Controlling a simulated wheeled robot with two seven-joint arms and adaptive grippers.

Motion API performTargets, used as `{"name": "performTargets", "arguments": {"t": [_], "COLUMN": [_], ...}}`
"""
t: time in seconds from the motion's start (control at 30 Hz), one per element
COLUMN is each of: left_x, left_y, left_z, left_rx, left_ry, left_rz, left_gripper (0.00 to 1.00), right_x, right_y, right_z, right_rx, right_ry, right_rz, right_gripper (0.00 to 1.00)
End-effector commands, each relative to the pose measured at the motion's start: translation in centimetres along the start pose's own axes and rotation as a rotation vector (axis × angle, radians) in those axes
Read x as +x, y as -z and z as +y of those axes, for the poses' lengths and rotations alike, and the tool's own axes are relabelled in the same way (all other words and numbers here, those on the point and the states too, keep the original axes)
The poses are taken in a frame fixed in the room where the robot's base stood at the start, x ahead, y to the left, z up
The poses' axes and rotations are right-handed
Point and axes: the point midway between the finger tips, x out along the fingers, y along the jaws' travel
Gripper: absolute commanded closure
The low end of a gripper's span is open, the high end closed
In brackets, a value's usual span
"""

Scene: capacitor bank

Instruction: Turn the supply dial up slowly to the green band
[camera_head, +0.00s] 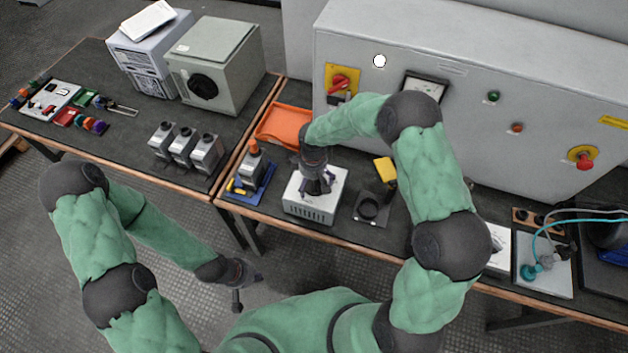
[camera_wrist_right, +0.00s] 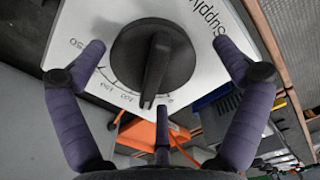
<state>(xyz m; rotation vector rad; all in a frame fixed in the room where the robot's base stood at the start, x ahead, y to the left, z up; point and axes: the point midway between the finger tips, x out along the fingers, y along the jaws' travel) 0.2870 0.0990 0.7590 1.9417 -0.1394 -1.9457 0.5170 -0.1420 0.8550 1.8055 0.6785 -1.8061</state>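The supply unit (camera_head: 306,209) is a pale box near the front edge of the bench in the head view, with my right gripper (camera_head: 317,190) above its top. In the right wrist view the black dial (camera_wrist_right: 154,62) sits on a white plate with printed "Supply" lettering and a numbered scale. Its raised bar points down the picture, toward the low-number end. No green band can be made out. The right gripper (camera_wrist_right: 160,95) is open, its fingers spread around the dial, with visible gaps at both sides. My left gripper (camera_head: 243,285) hangs low, off the bench; its finger state is unclear.
An orange tray (camera_head: 283,124) lies behind the unit. The large grey cabinet (camera_head: 470,95) stands behind. Floor around the left gripper is clear.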

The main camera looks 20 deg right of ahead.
Motion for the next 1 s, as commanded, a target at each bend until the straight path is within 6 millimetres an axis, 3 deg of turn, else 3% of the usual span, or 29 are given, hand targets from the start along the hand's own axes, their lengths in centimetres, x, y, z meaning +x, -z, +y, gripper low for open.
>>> {"name": "performTargets", "arguments": {"t": [0.37, 0.8, 1.0], "left_x": [0.0, 0.0, 0.0], "left_y": [0.0, 0.0, 0.0], "left_z": [0.0, 0.0, 0.0], "left_rx": [0.000, 0.000, 0.000], "left_ry": [0.000, 0.000, 0.000], "left_rz": [0.000, 0.000, 0.000], "left_gripper": [1.00, 1.00, 1.00], "right_x": [-0.9, -8.8, -11.3], "right_y": [0.0, 0.0, 0.1], "right_z": [0.2, 0.1, 0.1], "right_rx": [0.002, 0.000, 0.000], "right_ry": [-0.004, -0.004, -0.003], "right_rz": [0.000, 0.001, 0.001], "right_gripper": [0.01, 0.01, 0.01]}}
